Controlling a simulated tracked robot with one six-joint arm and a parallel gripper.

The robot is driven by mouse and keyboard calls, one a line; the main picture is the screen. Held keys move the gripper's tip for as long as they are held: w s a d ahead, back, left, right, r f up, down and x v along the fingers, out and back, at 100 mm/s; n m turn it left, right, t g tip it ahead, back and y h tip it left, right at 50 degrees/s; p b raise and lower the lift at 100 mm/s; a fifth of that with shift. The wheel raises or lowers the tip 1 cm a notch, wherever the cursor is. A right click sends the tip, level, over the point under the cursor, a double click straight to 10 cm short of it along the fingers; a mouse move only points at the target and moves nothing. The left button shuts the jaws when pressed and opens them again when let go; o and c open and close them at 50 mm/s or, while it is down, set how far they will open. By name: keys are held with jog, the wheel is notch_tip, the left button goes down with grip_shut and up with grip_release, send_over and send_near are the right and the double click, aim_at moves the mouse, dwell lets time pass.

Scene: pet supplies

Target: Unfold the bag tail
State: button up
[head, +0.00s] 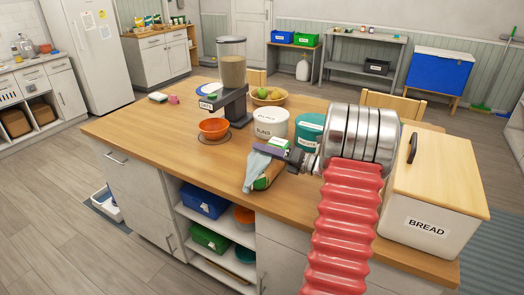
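A bag (268,177) with green and orange parts lies at the front edge of the wooden counter, partly hidden by my gripper and a pale blue flap. The pale blue flap (254,169), which looks like the bag tail, hangs down at the bag's left side, toward the counter edge. My gripper (274,152) is right above the bag, with its dark fingers pointing left and touching or overlapping the top of the flap. I cannot tell whether the fingers are closed on it.
Behind the gripper stand a white canister (271,122) and a teal canister (309,133). A bread box (433,195) stands close on the right. A food dispenser (232,75) and orange bowl (213,127) stand farther left. The counter's left part is mostly clear.

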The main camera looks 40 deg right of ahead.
jog(key=shift+w, duration=0.25)
jog(key=shift+c, duration=0.6)
grip_shut()
dwell(0.7)
